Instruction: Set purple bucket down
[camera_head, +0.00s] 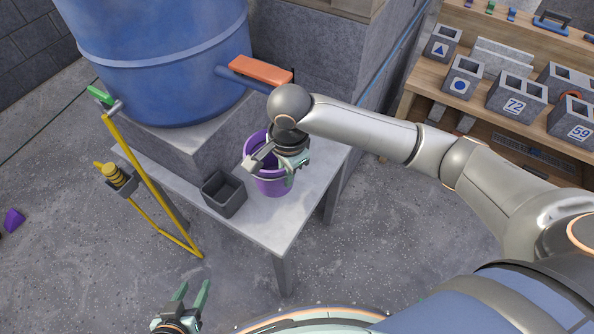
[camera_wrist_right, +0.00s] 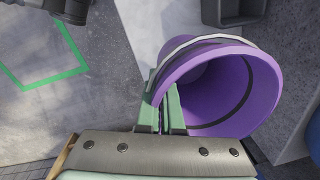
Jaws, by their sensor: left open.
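The purple bucket (camera_head: 270,186) is at the grey table's (camera_head: 298,208) right part in the head view, upright or nearly so. I cannot tell whether its base touches the tabletop. My right gripper (camera_head: 264,166) is over it, partly hiding its opening. In the right wrist view, the bucket (camera_wrist_right: 235,88) shows its empty inside and a pale band by the rim. The right gripper's green fingers (camera_wrist_right: 163,100) are close together on the rim, one on each side of the wall. My left gripper (camera_head: 190,296) is open and empty, low in the head view, away from the table.
A dark square container (camera_head: 225,196) stands left of the bucket. A blue barrel (camera_head: 160,60) with an orange-handled tap (camera_head: 262,70) stands on a block behind. A yellow pole stand (camera_head: 150,180) is left of the table. A wooden shelf (camera_head: 480,125) holds numbered grey blocks at right.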

